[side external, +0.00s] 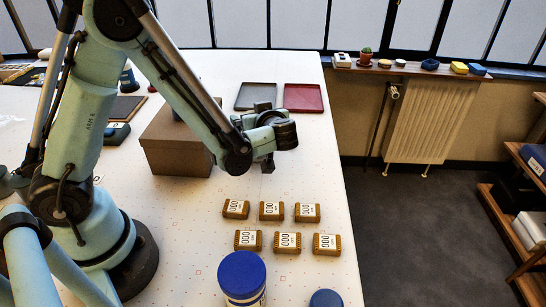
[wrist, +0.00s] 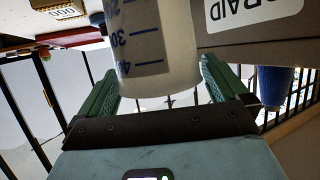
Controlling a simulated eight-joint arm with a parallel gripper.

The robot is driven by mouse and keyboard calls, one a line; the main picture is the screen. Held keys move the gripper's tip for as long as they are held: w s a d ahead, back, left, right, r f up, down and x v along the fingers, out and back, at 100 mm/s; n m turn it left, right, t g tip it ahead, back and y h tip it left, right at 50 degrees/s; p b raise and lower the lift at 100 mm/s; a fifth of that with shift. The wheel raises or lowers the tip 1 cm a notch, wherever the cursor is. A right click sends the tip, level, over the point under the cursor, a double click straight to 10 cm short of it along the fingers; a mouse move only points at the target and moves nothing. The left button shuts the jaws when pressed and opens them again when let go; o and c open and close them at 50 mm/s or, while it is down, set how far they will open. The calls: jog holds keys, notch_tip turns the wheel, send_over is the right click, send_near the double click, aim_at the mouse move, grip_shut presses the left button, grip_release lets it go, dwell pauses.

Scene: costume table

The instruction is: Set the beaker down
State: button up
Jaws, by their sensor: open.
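The beaker (wrist: 152,45), whitish and translucent with blue graduation marks, fills the upper middle of the wrist view. My gripper (wrist: 160,80) is open, with one green finger on each side of the beaker. I cannot tell whether the fingers touch it or what its base rests on. In the side external view my gripper (side external: 268,163) is over the table to the right of the brown box. I cannot make out the beaker there; my arm and gripper may hide it.
The brown box (side external: 178,155) stands close to my gripper; its labelled face (wrist: 230,42) shows in the wrist view. Several brown labelled blocks (side external: 271,210) lie nearer the camera. Grey (side external: 256,96) and red (side external: 303,98) trays lie behind. A blue-lidded jar (side external: 242,275) stands in front.

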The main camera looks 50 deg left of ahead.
jog(key=v, duration=1.2)
jog(key=s+a+m+t+h, duration=0.2)
jog(key=s+m+h, duration=0.5)
jog(key=m+h, duration=0.5)
jog(key=shift+a+r+m, duration=0.2)
jog(key=shift+r+m, duration=0.3)
jog(key=shift+m, duration=0.3)
